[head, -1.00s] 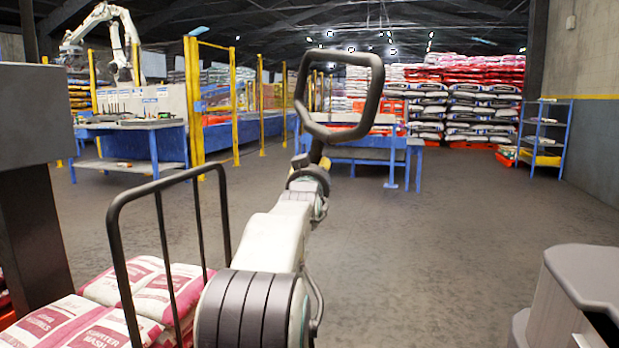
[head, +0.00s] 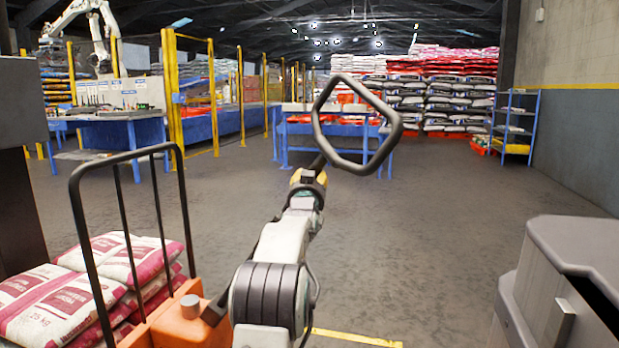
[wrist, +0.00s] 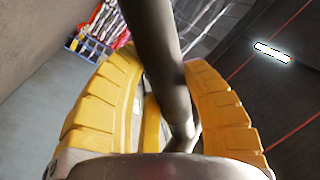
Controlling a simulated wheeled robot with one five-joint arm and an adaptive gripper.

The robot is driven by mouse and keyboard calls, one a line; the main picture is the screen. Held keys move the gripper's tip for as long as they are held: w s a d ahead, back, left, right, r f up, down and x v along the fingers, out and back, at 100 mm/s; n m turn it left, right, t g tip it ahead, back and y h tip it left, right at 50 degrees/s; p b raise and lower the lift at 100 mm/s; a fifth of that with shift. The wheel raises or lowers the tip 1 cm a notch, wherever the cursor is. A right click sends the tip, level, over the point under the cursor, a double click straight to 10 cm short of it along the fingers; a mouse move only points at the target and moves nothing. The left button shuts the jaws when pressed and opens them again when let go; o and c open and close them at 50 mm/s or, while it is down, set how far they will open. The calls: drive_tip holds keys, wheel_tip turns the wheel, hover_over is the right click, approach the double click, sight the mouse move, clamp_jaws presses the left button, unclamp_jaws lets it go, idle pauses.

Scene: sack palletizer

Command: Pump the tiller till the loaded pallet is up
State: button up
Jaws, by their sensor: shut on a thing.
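The tiller's black loop handle (head: 391,140) stands in front of me in the head view, tilted. My gripper (head: 318,171) is at the near lower side of the loop, at the end of my white arm. In the wrist view my yellow fingers (wrist: 165,95) are closed around the dark handle bar (wrist: 155,40), which passes between them. The orange pallet truck body (head: 185,322) shows at the lower left with a black guard frame (head: 160,205). Pink and white sacks (head: 70,295) are stacked beside it. The pallet under them is hidden.
A blue bench (head: 285,140) stands ahead and another blue table (head: 135,130) is at the left, near yellow fence posts (head: 172,90). A blue shelf rack (head: 516,125) stands by the right wall. The grey floor between is clear.

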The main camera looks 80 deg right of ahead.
drive_tip(key=shift+s+f, duration=0.2)
drive_tip(key=shift+f, duration=0.05)
drive_tip(key=o, duration=1.3)
drive_tip(key=s+a+f, duration=0.1)
drive_tip(key=a, duration=1)
drive_tip(key=shift+s+a, duration=0.35)
idle(0.3)
